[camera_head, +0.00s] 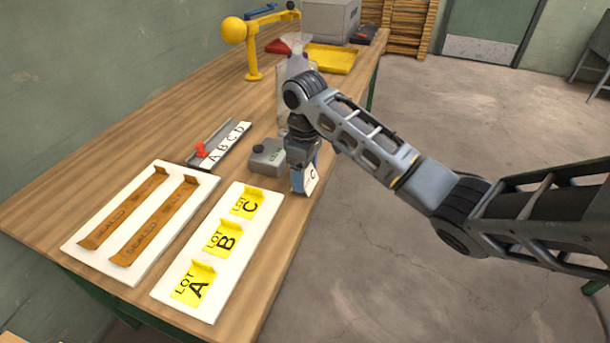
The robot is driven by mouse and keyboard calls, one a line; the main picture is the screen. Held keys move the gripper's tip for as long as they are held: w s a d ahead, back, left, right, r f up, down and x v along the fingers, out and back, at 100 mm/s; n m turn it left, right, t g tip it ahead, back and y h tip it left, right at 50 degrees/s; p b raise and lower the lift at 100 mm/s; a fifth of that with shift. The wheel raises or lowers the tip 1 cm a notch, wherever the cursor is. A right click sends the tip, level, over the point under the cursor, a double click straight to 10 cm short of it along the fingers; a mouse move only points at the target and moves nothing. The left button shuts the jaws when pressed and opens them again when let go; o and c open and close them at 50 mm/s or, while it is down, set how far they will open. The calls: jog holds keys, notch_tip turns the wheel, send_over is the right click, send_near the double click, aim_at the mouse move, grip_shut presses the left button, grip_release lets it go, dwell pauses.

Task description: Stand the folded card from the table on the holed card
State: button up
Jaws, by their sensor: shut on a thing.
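My gripper (303,184) is at the table's right edge, pointing down, shut on a small white folded card (313,178) with a black C on its visible face. The gripper hides part of this card. Three yellow cards lettered LOT A (192,286), LOT B (223,239) and LOT C (247,204) lie in a row on a white board (212,309) to the left of and nearer than the gripper. Each has a raised flap at one end. I cannot make out holes in any card at this size.
A second white board (75,247) with two brown strips lies left. A grey box (268,157) stands close to my gripper's left.

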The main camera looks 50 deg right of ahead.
jog(key=r, duration=0.3)
jog(key=shift+s+d+r, duration=0.15)
jog(key=shift+d+r, duration=0.1)
jog(key=shift+r, duration=0.05)
jog(key=s+d+r+p, duration=0.3)
jog(key=s+d+r, duration=0.3)
jog(key=s+d, duration=0.1)
jog(key=shift+s+d+r, duration=0.2)
jog(key=shift+s+d, duration=0.05)
jog(key=shift+s, duration=0.4)
